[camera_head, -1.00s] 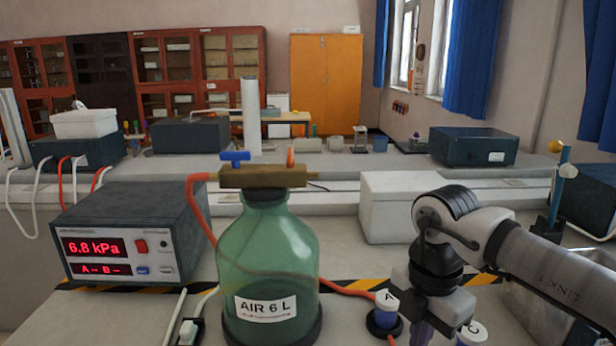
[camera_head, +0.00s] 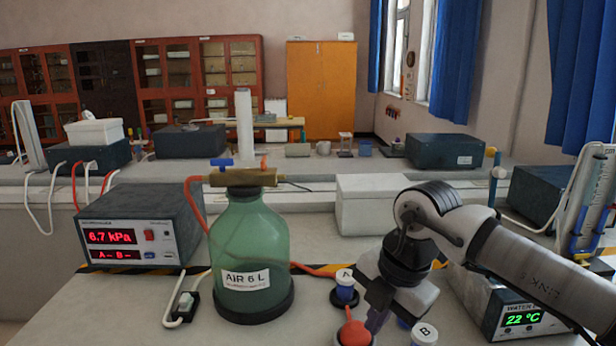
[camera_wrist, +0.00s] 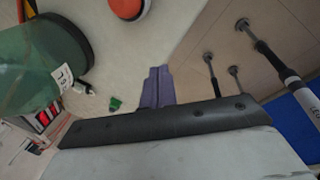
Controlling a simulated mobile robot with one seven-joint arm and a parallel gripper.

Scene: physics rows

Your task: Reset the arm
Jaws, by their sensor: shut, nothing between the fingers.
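My gripper (camera_head: 376,322) points down over the near right part of the bench in the head view, partly cut from sight by the arm's own wrist. In the wrist view its purple fingers (camera_wrist: 158,86) lie together with nothing between them. A red knob (camera_head: 354,333) sits just beside the fingertips in the head view, and a red round top (camera_wrist: 128,8) shows beyond them in the wrist view. I cannot tell whether the fingers touch anything. My arm reaches in from the right edge.
A green bottle labelled AIR 6 L (camera_head: 252,262) stands left of my gripper. A pressure display (camera_head: 140,232) is further left. A pale box (camera_head: 380,212) stands behind.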

